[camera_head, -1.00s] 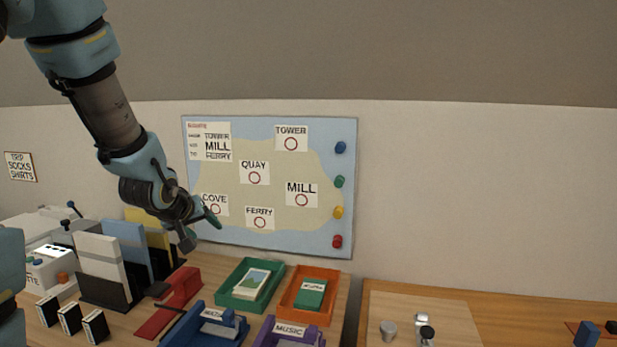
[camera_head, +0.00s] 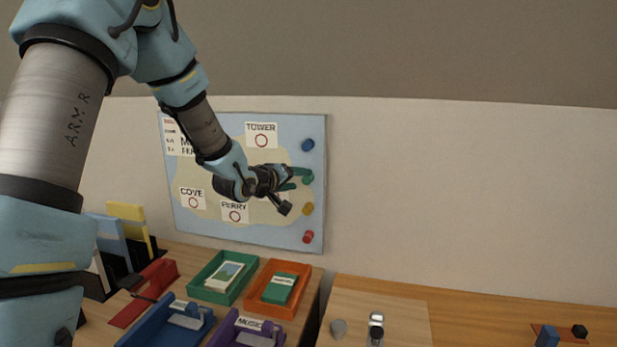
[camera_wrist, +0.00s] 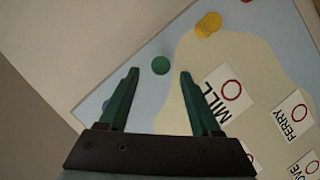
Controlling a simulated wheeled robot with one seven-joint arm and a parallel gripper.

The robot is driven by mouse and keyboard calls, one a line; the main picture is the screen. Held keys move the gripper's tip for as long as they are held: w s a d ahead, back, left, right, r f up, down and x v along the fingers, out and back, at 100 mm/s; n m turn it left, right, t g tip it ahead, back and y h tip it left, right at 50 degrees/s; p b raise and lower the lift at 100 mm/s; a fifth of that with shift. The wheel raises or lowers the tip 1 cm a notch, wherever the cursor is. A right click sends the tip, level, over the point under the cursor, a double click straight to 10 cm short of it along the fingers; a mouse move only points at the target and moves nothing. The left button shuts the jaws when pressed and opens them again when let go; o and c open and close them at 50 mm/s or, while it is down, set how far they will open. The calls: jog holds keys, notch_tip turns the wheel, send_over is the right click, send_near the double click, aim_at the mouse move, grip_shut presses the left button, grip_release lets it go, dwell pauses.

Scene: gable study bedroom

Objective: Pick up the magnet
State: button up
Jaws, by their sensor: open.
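Several round magnets sit in a column on the map board's right edge: blue (camera_head: 308,145), green (camera_head: 308,179), yellow (camera_head: 307,208) and red (camera_head: 308,237). My gripper (camera_head: 297,179) is open and empty beside the green magnet. In the wrist view, the green magnet (camera_wrist: 160,65) shows between the tips of my gripper (camera_wrist: 159,73), centred, with no visible contact. The yellow magnet (camera_wrist: 208,24) is farther up and right there. The blue magnet (camera_wrist: 106,105) is mostly hidden behind the left finger. The red magnet (camera_wrist: 247,1) is cut off at the top edge.
The map board (camera_head: 285,237) hangs on a plain wall and carries place cards such as TOWER (camera_head: 261,128). Below are a green tray (camera_head: 205,291), an orange tray (camera_head: 266,308), a blue tray (camera_head: 150,330) and a purple tray (camera_head: 225,335). The wall right of the board is clear.

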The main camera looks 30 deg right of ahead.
aim_at(304, 179)
jog(key=p+x, duration=0.1)
jog(key=x, duration=0.3)
jog(key=shift+p, duration=0.4)
jog(key=c, duration=1)
jog(key=r+b+v, duration=0.1)
jog(key=v, duration=0.4)
jog(key=r+b+v, duration=0.1)
jog(key=v, duration=0.4)
jog(key=r+b+v, duration=0.1)
jog(key=v, duration=0.4)
jog(key=shift+w+d+r, duration=0.15)
jog(key=shift+r, duration=0.2)
